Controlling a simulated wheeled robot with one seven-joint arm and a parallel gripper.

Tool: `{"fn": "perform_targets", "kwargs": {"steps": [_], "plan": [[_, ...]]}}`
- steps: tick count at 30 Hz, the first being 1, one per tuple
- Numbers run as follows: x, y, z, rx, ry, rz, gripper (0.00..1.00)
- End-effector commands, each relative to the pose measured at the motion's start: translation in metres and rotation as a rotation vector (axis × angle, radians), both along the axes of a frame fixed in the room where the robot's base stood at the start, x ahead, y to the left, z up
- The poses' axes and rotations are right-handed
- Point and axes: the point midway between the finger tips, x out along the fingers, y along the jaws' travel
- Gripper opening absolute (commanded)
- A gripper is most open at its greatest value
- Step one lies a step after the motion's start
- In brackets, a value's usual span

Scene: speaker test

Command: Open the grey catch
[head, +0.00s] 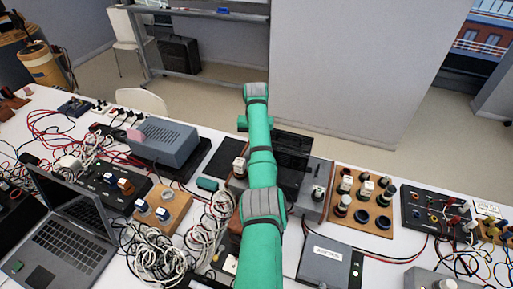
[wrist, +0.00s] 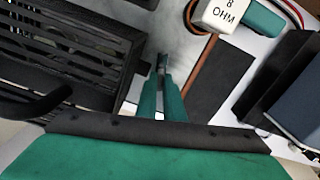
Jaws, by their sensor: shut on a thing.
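My gripper (wrist: 163,85) shows in the wrist view with its two narrow green fingers close together. They are shut on a small grey piece (wrist: 162,61) at their tips, which looks like the grey catch. The fingers stand beside a black slatted case (wrist: 70,55), over a pale grey surface. Much of the catch is hidden by the fingers. In the head view my green arm covers the gripper and the catch; a grey unit with a dark top (head: 292,150) shows just right of the arm.
A white block marked 8 OHM (wrist: 226,14) and a green block (wrist: 263,18) lie close by. In the head view, a grey box (head: 165,142), a laptop (head: 70,225) and tangled white cables (head: 160,255) crowd the left. A wooden board of knobs (head: 365,215) stands right.

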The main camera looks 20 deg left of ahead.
Motion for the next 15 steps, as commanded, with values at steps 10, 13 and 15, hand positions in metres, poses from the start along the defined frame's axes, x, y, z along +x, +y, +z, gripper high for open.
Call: {"fn": "perform_targets", "kwargs": {"steps": [10,13,15], "plan": [[0.0019,-0.0016,0.0009,0.003,-0.005,-0.164,0.00],[0.0018,-0.0021,0.0009,0.001,-0.004,-0.185,0.00],[0.0016,-0.0023,0.0009,0.001,-0.004,-0.195,0.00]]}}
